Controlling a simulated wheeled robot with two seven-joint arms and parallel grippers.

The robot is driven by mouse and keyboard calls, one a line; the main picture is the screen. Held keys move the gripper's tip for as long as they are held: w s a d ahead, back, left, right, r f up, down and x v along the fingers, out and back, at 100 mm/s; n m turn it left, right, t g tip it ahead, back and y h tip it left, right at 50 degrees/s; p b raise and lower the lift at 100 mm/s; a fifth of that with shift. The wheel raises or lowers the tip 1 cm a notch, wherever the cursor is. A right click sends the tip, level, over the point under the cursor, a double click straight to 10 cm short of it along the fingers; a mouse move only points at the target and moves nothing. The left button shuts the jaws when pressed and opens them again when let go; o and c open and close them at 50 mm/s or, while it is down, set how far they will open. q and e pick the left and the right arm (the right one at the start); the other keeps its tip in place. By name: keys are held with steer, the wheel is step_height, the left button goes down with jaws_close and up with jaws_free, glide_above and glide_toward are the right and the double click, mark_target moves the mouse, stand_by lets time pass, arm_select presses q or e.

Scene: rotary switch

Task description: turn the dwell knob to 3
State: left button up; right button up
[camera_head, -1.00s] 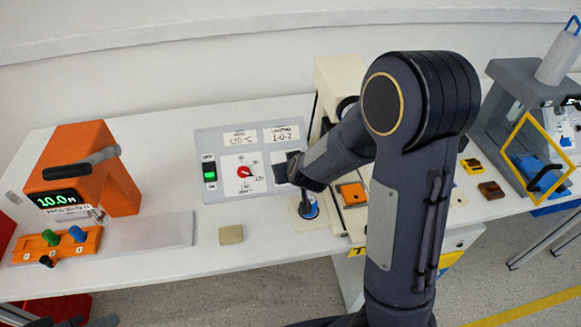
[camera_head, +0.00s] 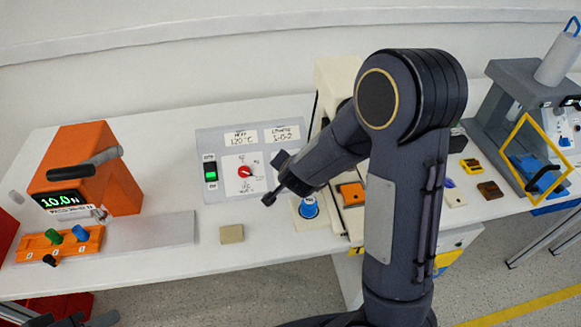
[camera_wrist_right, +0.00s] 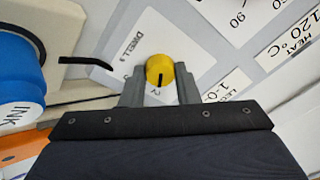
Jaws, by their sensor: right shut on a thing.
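The yellow dwell knob (camera_wrist_right: 159,70) sits between the two fingertips of my right gripper (camera_wrist_right: 160,88) in the right wrist view. The gripper is shut on it. The knob's black pointer mark faces down in that view, toward a numeral that looks like 2; the other dwell numerals are mostly hidden by the fingers. In the head view my right gripper (camera_head: 276,184) is at the right part of the grey control panel (camera_head: 216,146), where it hides the dwell knob.
A red knob (camera_head: 244,171) and a green-lit rocker switch (camera_head: 211,172) are left of the gripper. A blue-topped ink pot (camera_head: 309,208) stands close at its right. A beige block (camera_head: 231,234) lies in front of the panel. An orange tester (camera_head: 85,160) stands far left.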

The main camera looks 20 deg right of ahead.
steer(key=m, duration=0.6)
steer(key=shift+m+g+h, duration=0.3)
steer(key=shift+m, duration=0.1)
steer(key=m, duration=0.5)
steer(key=shift+a+m+g, duration=0.1)
steer(key=shift+m+g, duration=0.2)
steer(key=o, duration=0.7)
steer(key=p+v, duration=0.2)
steer(key=v, duration=0.5)
steer(key=shift+s+r, duration=0.15)
steer(key=shift+r, duration=0.15)
